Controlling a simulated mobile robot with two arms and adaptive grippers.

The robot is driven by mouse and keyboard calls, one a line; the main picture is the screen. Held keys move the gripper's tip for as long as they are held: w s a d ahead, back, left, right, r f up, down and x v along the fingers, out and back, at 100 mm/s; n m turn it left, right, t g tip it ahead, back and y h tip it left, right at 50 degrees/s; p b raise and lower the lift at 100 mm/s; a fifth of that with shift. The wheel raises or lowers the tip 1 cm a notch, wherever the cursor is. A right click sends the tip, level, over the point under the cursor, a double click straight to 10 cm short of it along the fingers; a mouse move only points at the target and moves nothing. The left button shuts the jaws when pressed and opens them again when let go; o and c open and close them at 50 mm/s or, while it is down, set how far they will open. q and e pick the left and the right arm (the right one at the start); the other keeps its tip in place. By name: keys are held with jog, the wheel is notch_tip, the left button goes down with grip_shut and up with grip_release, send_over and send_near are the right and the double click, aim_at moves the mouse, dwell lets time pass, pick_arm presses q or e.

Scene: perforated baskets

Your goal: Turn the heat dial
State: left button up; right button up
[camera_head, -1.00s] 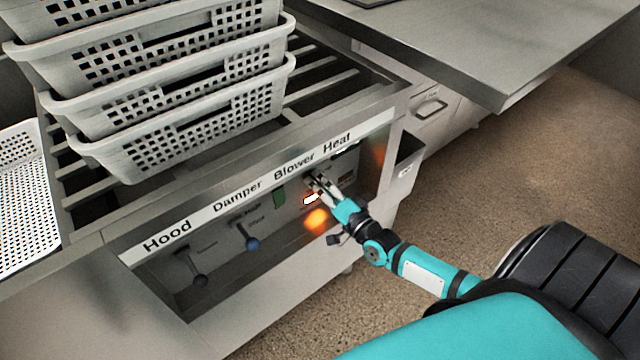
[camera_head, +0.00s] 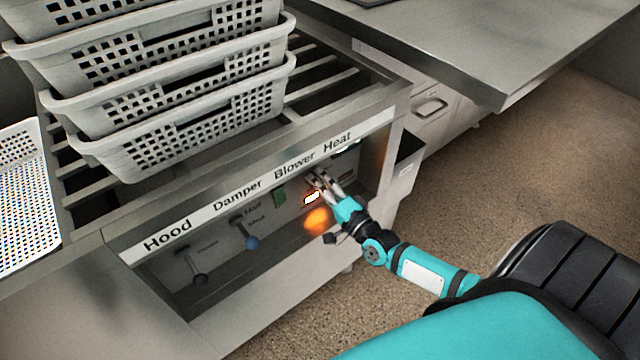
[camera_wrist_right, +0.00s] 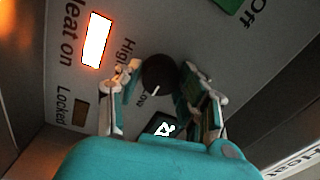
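The heat dial (camera_wrist_right: 158,73) is a dark round knob with a white pointer mark, on the panel in the right wrist view. Printed "High" and "Low" marks lie to its left and below. My right gripper (camera_wrist_right: 160,78) has one finger on each side of the dial. The fingers stand apart, with the dial between them; firm contact on both sides does not show. In the head view my right gripper (camera_head: 318,181) reaches the panel under the "Heat" label (camera_head: 338,140) and hides the dial. My left gripper is not in view.
A lit indicator (camera_wrist_right: 96,42) glows beside the dial, and a green switch (camera_head: 279,198) is to the left. Hood (camera_head: 198,280) and damper (camera_head: 251,243) levers are farther left. The overhanging label rail (camera_head: 260,180) is above. Stacked white baskets (camera_head: 180,150) stand on top.

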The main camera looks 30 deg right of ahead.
jog(key=o, duration=0.4)
jog(key=s, duration=0.8)
jog(key=s+d, duration=0.1)
jog(key=s, duration=0.3)
jog(key=shift+f, duration=0.35)
